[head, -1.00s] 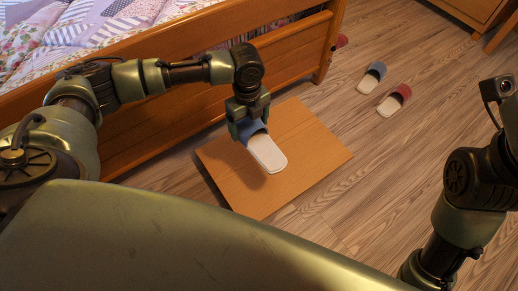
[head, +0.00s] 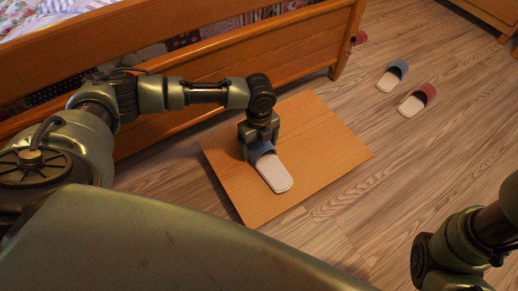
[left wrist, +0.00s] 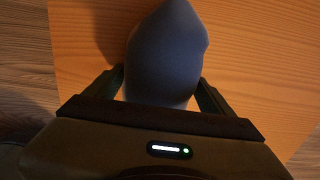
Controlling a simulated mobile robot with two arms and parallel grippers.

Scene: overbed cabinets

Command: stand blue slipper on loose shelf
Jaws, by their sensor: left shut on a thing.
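The loose shelf (head: 322,150) is a flat orange-brown wooden board lying on the floor beside the bed. A blue slipper (head: 274,173) with a white sole is over the board, its blue strap end toward my gripper. My left gripper (head: 260,144) is shut on the blue strap part. The left wrist view shows the rounded blue slipper (left wrist: 165,55) between the two fingers, with the board's wood grain behind it. I cannot tell whether the sole touches the board. My right gripper is not in view; part of my right arm shows at the lower right.
Another blue slipper (head: 393,75) and a red slipper (head: 417,99) lie on the wood floor to the upper right. A further red slipper (head: 358,38) is by the bed's leg. The wooden bed (head: 215,65) borders the board at the back left. Floor right of the board is clear.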

